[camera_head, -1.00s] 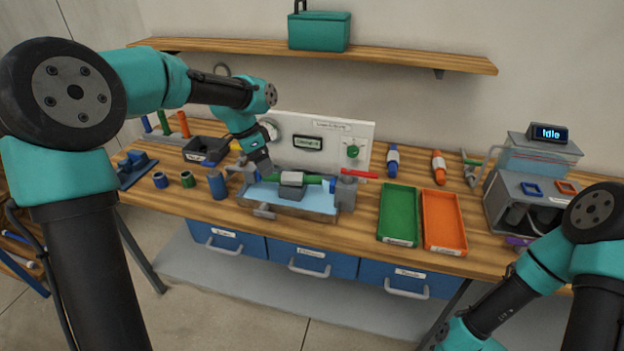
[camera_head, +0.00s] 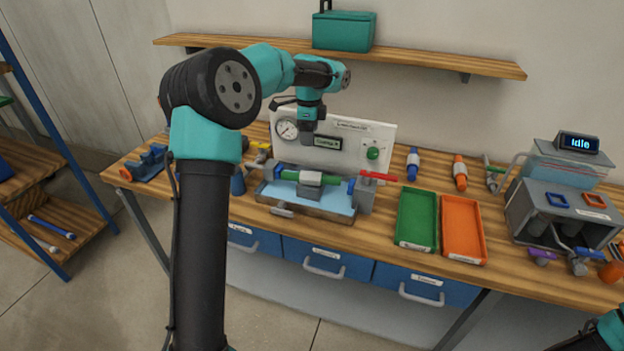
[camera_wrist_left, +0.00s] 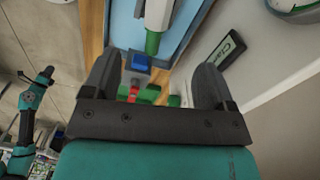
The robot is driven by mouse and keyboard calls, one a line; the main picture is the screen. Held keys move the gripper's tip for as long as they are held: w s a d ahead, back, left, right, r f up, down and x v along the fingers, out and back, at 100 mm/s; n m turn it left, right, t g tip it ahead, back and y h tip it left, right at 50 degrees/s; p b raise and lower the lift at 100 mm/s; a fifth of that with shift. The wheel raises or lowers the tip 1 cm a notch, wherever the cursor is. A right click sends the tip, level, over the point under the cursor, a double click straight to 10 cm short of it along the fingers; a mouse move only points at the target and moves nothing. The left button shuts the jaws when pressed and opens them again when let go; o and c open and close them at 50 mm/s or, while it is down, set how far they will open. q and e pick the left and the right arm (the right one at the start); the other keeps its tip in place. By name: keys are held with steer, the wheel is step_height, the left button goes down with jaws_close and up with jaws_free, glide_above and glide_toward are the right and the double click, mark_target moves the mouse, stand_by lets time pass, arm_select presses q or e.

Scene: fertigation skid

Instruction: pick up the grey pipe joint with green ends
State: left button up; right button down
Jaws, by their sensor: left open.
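The grey pipe joint with green ends (camera_head: 311,178) lies level across the fixture above a light-blue tray (camera_head: 335,203), with blue fittings beside its ends. My left gripper (camera_head: 308,140) is above and behind it in the head view, apart from it. In the left wrist view, the open jaws (camera_wrist_left: 158,80) hold nothing. The joint's pale body (camera_wrist_left: 158,14) and a green end show beyond the jaws, near the top edge. My right gripper is not in view; only a bit of its arm shows at the bottom right of the head view.
A white panel (camera_head: 350,150) with a gauge stands close behind the fixture. A red handle (camera_head: 375,176) sticks out at its right. A green tray (camera_head: 416,219) and an orange tray (camera_head: 463,229) lie further right. A grey machine (camera_head: 555,210) stands at the far right.

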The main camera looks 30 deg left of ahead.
arm_select(q)
glide_toward(311, 173)
steer(key=f, duration=0.5)
steer(key=shift+a+f, duration=0.15)
steer(key=shift+a, duration=0.1)
steer(key=shift+f, duration=0.25)
steer(key=shift+d+f, duration=0.2)
steer(key=shift+f, duration=2.4)
steer(key=c, duration=1.1)
steer(key=shift+r, duration=0.2)
